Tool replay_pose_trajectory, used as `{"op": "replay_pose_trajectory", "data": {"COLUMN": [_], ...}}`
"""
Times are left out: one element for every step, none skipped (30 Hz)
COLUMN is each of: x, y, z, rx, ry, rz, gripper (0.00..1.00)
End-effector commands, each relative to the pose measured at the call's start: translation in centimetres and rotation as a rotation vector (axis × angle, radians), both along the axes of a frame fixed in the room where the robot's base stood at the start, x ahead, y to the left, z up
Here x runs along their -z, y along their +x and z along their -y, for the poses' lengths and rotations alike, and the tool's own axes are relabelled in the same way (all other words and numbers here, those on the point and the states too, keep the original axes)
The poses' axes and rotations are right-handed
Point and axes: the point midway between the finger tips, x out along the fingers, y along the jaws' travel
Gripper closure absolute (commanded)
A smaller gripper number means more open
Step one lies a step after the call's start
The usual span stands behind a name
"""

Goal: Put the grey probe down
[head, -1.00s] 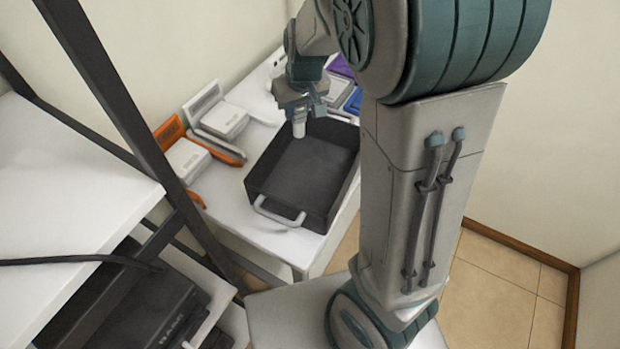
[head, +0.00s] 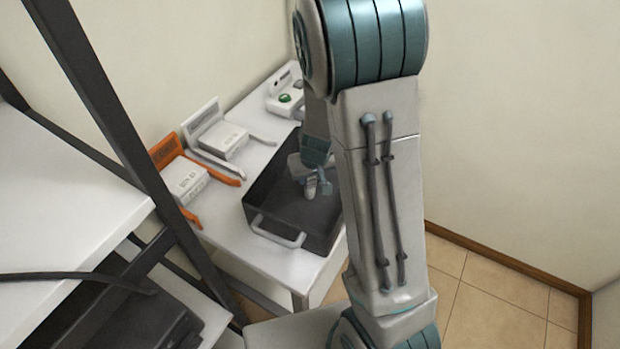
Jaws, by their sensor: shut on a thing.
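My gripper (head: 319,184) is low over the black tray (head: 272,208) on the white table, within its walls. It is shut on the grey probe (head: 311,190), a small pale grey piece that points downward between the fingers. I cannot tell whether the probe's lower end touches the tray floor. My own arm hides the right side of the tray.
Left of the tray stand an orange holder (head: 166,152) and a white holder (head: 203,116), each with a white box. A white device with a green button (head: 285,98) is at the back. A dark shelf post (head: 110,108) rises at the left.

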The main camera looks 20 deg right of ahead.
Motion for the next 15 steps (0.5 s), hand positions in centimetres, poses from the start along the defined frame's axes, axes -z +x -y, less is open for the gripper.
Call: {"op": "replay_pose_trajectory", "data": {"x": [0.35, 0.39, 0.35, 0.32, 0.29, 0.28, 0.28, 0.29, 0.36, 0.47, 0.6, 0.74, 0.71, 0.6, 0.59], "y": [0.01, 0.01, 0.01, 0.01, 0.01, 0.01, 0.02, 0.01, 0.02, 0.02, 0.02, 0.02, 0.01, 0.01, 0.0], "z": [0.03, 0.02, 0.01, 0.0, -0.01, -0.02, -0.02, -0.02, -0.02, -0.02, -0.02, -0.02, -0.02, -0.02, -0.02], "rx": [0.001, 0.0, -0.001, -0.001, -0.001, -0.001, -0.001, -0.001, -0.001, -0.001, -0.001, -0.001, 0.0, 0.0, 0.0], "ry": [-0.001, -0.001, -0.001, -0.001, 0.0, 0.0, 0.0, 0.0, 0.0, 0.0, 0.0, 0.0, 0.0, 0.0, 0.0], "rz": [0.0, 0.0, 0.001, 0.001, 0.001, 0.001, 0.001, 0.001, 0.001, 0.001, 0.001, 0.001, 0.001, 0.001, 0.001], "gripper": [0.98, 0.98, 0.98, 0.98, 0.98, 0.98, 0.98, 0.98, 0.98, 0.98, 0.98, 0.98, 0.7, 0.62, 0.51]}}
